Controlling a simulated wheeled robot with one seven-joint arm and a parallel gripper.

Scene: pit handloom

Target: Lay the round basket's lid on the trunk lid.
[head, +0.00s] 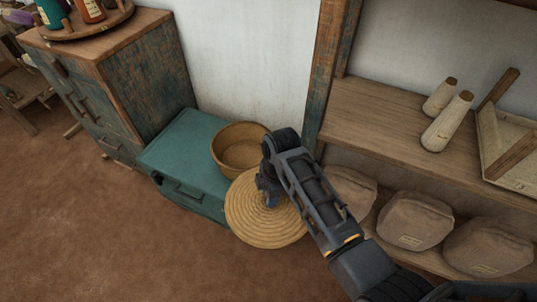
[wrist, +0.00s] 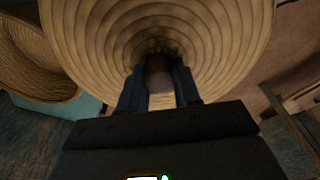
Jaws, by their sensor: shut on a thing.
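The round basket's lid (head: 262,222) is a coiled straw disc. My gripper (head: 270,198) is shut on it, and in the wrist view my gripper (wrist: 160,85) has its two fingers around the knob at the centre of the lid (wrist: 90,40). The lid is in front of the trunk's right end in the head view; its height above the trunk or floor is hard to tell. The open round basket (head: 238,148) stands on the right part of the teal trunk lid (head: 180,150). The basket also shows at the left of the wrist view (wrist: 30,65).
A worn chest of drawers (head: 150,85) stands left of the trunk, with a round tray of bottles on top. Wooden shelves (head: 390,115) at right hold cones of yarn and several brown sacks (head: 412,220). The trunk lid's left part is clear.

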